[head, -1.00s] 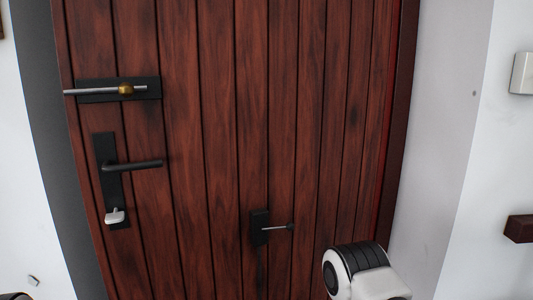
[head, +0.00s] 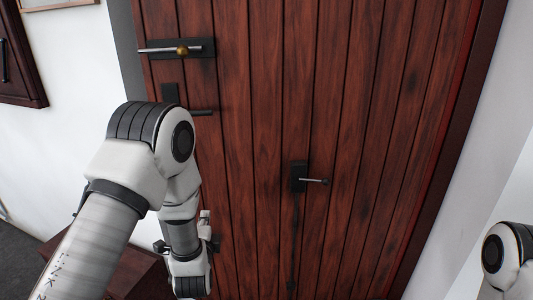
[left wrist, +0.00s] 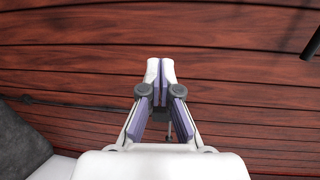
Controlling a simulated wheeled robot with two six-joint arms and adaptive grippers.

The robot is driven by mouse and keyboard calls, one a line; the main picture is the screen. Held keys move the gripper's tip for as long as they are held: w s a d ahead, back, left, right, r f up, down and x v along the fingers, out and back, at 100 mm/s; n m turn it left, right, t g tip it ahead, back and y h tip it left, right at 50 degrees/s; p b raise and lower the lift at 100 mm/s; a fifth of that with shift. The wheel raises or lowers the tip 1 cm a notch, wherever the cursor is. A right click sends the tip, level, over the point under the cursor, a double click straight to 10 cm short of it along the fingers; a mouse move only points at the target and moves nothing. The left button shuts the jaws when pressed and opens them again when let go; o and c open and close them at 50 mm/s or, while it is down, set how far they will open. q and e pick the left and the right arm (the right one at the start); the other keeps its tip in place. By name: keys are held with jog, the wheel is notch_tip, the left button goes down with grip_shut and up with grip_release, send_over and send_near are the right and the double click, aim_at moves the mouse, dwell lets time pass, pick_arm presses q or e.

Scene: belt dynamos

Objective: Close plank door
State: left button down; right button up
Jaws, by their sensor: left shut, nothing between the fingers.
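The plank door (head: 340,120) is dark red-brown wood and fills most of the head view. A bolt with a brass knob (head: 182,50) sits near its left edge. A black lever handle (head: 201,112) is below, partly hidden by my left arm. A black latch with a thin rod (head: 314,180) is farther right. I cannot tell whether the door stands ajar. My left gripper (head: 205,222) is in front of the lower left of the door, largely hidden by its wrist. In the left wrist view its fingers (left wrist: 161,72) are shut and empty, facing the planks (left wrist: 230,70). My right gripper is out of view.
A dark wooden cabinet (head: 20,65) hangs on the white wall at left. A dark wooden box-like piece (head: 140,278) stands low beside my left arm. A white wall (head: 470,160) borders the door at right. In the left wrist view, a dark bar (left wrist: 312,40) shows at upper right.

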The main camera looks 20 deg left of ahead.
pick_arm(q)
notch_tip(320, 180, up, 11)
jog(key=w+d+t+p, duration=0.2)
jog(key=p, duration=0.2)
send_near(212, 150)
jog(key=shift+n, duration=0.3)
jog(key=p+x, duration=0.2)
jog(key=x, duration=0.5)
jog(key=shift+s+r+p, duration=0.1)
jog(key=shift+p, duration=0.2)
jog(key=shift+w, duration=0.2)
jog(key=shift+d, duration=0.1)
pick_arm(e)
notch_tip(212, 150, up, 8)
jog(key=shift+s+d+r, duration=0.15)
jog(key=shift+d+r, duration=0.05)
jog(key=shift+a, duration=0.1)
